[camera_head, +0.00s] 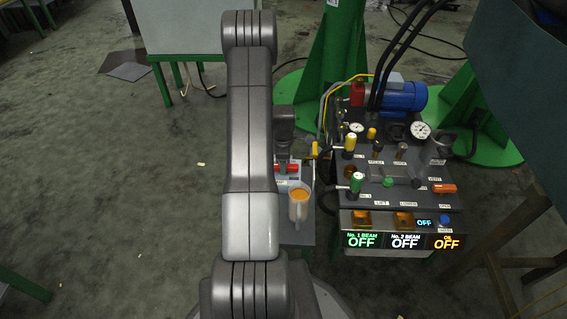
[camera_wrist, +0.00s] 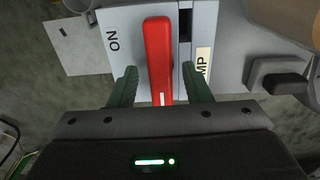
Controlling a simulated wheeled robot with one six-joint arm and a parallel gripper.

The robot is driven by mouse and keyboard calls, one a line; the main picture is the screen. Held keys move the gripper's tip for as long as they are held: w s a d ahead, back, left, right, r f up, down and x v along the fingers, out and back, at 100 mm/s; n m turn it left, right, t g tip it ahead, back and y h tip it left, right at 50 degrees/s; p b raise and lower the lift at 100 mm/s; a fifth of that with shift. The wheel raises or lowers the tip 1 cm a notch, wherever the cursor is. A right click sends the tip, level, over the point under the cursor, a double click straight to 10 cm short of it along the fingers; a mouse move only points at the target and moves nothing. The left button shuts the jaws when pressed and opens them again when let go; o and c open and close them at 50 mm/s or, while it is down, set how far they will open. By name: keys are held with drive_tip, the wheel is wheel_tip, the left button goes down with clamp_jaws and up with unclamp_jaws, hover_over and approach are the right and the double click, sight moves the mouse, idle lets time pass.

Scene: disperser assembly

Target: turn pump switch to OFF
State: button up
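The pump switch is a red lever (camera_wrist: 159,55) on a light grey box (camera_wrist: 209,22). An "ON" label is on its left, and a partly covered label ending in "MP" is on its right. In the wrist view my gripper (camera_wrist: 160,88) is open, with one dark green finger on each side of the lever's near end. Small gaps show between the fingers and the lever. In the head view the red switch (camera_head: 289,169) shows beside my arm, and my fingertips cannot be made out. Any OFF label is hidden.
A cup with orange contents (camera_head: 299,206) stands in front of the switch, close to my arm. A control panel (camera_head: 400,172) with valves, gauges and several lit "OFF" displays stands to the right. A blue motor (camera_head: 404,98) and green posts stand behind. Floor at left is mostly clear.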

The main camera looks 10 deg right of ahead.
wheel_tip(320, 180, up, 14)
drive_tip(key=p, duration=0.4)
idle(0.3)
drive_tip(key=shift+f, duration=0.15)
wheel_tip(320, 180, down, 14)
drive_tip(key=b, duration=0.4)
idle(0.4)
